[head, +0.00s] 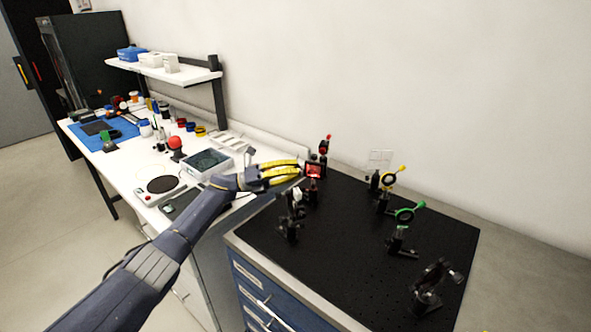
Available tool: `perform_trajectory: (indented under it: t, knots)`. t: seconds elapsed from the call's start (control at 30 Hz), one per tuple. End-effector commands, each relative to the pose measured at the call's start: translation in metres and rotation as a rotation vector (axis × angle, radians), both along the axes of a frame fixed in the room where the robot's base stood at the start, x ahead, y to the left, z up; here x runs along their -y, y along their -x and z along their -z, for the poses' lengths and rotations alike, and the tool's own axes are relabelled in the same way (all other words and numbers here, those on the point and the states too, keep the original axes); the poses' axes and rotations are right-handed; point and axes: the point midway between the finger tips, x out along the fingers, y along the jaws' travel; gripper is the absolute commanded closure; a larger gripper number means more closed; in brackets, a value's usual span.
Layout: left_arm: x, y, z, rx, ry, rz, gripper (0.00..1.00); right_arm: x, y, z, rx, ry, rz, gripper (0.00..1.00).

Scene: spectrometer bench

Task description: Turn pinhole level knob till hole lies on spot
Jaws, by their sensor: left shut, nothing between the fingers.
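A dark optical mount with a red square face (314,170) stands near the back left corner of the black breadboard. A red-topped piece (324,147) rises just behind it. I cannot tell which part is the pinhole or its level knob, and no hole or light spot is clear at this size. My left gripper (297,168) has yellow fingers, is shut and empty, and points right with its tips just left of the red square face. I cannot tell whether they touch. My right gripper is not in view.
A cluttered white bench (128,171) stands at left.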

Motion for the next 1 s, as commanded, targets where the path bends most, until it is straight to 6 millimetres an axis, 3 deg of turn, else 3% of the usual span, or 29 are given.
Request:
perform_trajectory:
  t: [0.37, 0.7, 1.0]
  knots:
    - [0.0008, 0.0012, 0.0017, 0.0, -0.001, 0.003, 1.0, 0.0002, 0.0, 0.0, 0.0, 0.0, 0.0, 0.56]
    - [0.0002, 0.0004, 0.0008, 0.001, 0.0, 0.001, 0.62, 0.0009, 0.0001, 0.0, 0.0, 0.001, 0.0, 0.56]
    - [-0.0027, -0.0001, 0.0012, 0.001, 0.0, 0.0, 0.62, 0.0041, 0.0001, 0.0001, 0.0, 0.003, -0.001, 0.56]
